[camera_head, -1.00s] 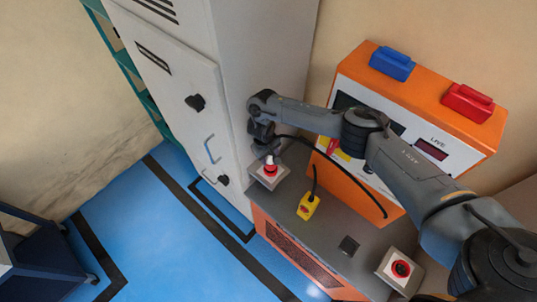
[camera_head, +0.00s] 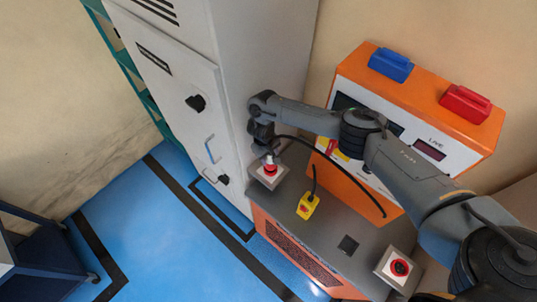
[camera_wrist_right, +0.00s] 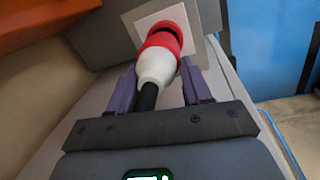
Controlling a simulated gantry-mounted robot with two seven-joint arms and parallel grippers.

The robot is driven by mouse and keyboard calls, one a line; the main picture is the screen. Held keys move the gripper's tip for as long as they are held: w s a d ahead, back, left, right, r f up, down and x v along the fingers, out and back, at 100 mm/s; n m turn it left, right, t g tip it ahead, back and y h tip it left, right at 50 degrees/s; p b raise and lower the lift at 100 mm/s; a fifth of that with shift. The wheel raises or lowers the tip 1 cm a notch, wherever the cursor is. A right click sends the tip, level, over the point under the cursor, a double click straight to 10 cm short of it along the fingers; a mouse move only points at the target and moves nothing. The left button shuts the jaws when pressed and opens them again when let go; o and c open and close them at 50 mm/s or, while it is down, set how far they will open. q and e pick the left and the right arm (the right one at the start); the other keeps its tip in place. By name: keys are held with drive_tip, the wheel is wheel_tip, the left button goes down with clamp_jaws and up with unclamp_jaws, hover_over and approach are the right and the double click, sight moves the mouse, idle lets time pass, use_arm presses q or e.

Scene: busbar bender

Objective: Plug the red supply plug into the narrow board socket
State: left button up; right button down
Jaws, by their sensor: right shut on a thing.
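The red supply plug (camera_wrist_right: 160,68) has a red front, a white body and a black cable at its rear. My right gripper (camera_wrist_right: 158,75) is shut on its white body, with one purple finger on each side. The plug's red front is at a white square plate (camera_wrist_right: 147,18) in the right wrist view; how deep it sits cannot be told. In the head view the plug (camera_head: 270,167) stands upright over the white plate (camera_head: 264,178) at the bench's left end, under my right gripper (camera_head: 269,152). My left gripper is not in view.
The grey bench top (camera_head: 325,232) carries a yellow box (camera_head: 307,207), a dark square (camera_head: 347,244) and another white plate with a red round part (camera_head: 400,267). An orange and white cabinet (camera_head: 435,105) stands behind. A tall grey cabinet (camera_head: 235,110) is close on the left.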

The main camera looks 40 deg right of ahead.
sight(269, 160)
drive_tip(key=shift+f, duration=0.45)
idle(0.4)
drive_tip(key=shift+f+b, duration=0.6)
drive_tip(key=shift+f, duration=0.2)
drive_tip(key=shift+f, duration=0.45)
drive_tip(key=shift+c, duration=2.1)
unclamp_jaws()
drive_tip(key=r, duration=0.5)
drive_tip(key=shift+w+a, duration=0.1)
drive_tip(key=shift+a, duration=0.25)
drive_tip(key=r+p, duration=0.2)
drive_tip(key=r, duration=0.2)
drive_tip(key=shift+a+r+p, duration=0.2)
drive_tip(key=shift+p, duration=0.15)
drive_tip(key=shift+a+r+p, duration=0.15)
drive_tip(key=shift+r+p, duration=0.25)
drive_tip(key=shift+r, duration=0.3)
